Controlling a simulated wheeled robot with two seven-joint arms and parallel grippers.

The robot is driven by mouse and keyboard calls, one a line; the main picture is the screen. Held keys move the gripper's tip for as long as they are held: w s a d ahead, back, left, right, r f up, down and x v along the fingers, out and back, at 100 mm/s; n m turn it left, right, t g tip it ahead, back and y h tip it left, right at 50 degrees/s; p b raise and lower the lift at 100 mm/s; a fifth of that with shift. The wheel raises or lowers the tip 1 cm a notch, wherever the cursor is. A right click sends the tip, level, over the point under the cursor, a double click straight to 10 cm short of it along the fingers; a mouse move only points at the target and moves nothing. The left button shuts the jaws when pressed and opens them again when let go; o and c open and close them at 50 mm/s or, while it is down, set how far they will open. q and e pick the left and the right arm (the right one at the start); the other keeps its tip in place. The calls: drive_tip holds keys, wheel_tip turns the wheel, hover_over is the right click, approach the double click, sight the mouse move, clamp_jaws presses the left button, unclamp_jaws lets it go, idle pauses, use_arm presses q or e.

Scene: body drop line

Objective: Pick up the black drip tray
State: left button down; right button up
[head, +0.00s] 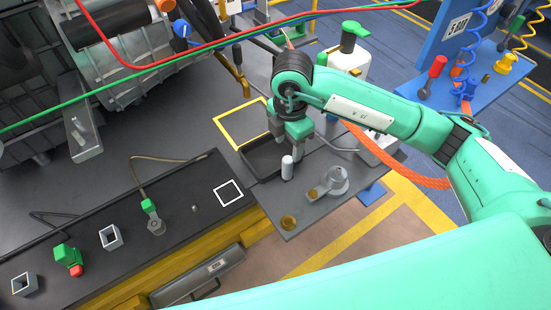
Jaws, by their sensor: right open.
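The black drip tray (256,161) lies near the centre of the head view, at the edge of the dark work surface. It is a shallow dark box with a raised rim. My right gripper (291,144) reaches in from the right and points down over the tray's right end, open. It hides that end, and I cannot tell whether a finger touches the rim. My left gripper is not in view.
A small white cylinder (287,168) stands right beside the tray. A grey shelf with a grey fitting (335,182) and a brass piece (289,222) lies to the right. A yellow outlined square (228,134) is behind. A white bottle (345,62) and hanging hoses are further back.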

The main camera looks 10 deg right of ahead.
sight(288, 159)
wheel_tip(288, 159, down, 2)
drive_tip(key=shift+f+p, duration=0.3)
drive_tip(key=shift+f, duration=0.3)
wheel_tip(288, 159, down, 4)
drive_tip(key=shift+d+r+p, duration=0.15)
drive_tip(key=shift+r+p, duration=0.05)
drive_tip(key=shift+p, duration=0.3)
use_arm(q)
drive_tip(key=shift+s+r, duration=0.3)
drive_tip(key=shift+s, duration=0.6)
use_arm(e)
drive_tip(key=shift+w+f, duration=0.1)
drive_tip(key=shift+f, duration=0.25)
drive_tip(key=shift+c, duration=0.4)
clamp_jaws()
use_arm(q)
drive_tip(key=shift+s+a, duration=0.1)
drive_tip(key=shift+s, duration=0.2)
